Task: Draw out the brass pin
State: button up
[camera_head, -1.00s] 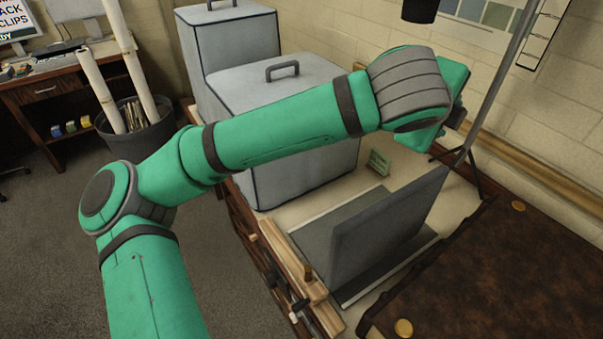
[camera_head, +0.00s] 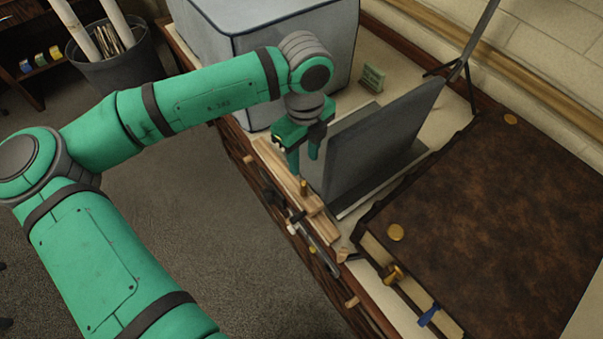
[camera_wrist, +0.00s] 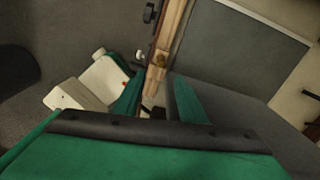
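My gripper (camera_head: 303,158) points down above the wooden strip (camera_head: 285,175), to the left of and beyond the brass piece. Its two fingers are apart with nothing between them. The wrist view shows the open fingers (camera_wrist: 158,100) over the strip, where a small brownish peg (camera_wrist: 161,58) stands; the brass piece is not recognisable there.
A grey upright panel (camera_head: 380,140) stands close to the right of my gripper. A large grey covered box (camera_head: 290,40) is behind it. A blue ribbon (camera_head: 429,315) hangs from the block near the brass piece. A thin stand (camera_head: 468,70) rises at the back.

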aim_at(304, 183)
notch_tip(304, 183, down, 14)
jog(key=shift+r, duration=0.1)
dwell(0.5)
jog(key=c, duration=0.9)
grip_shut()
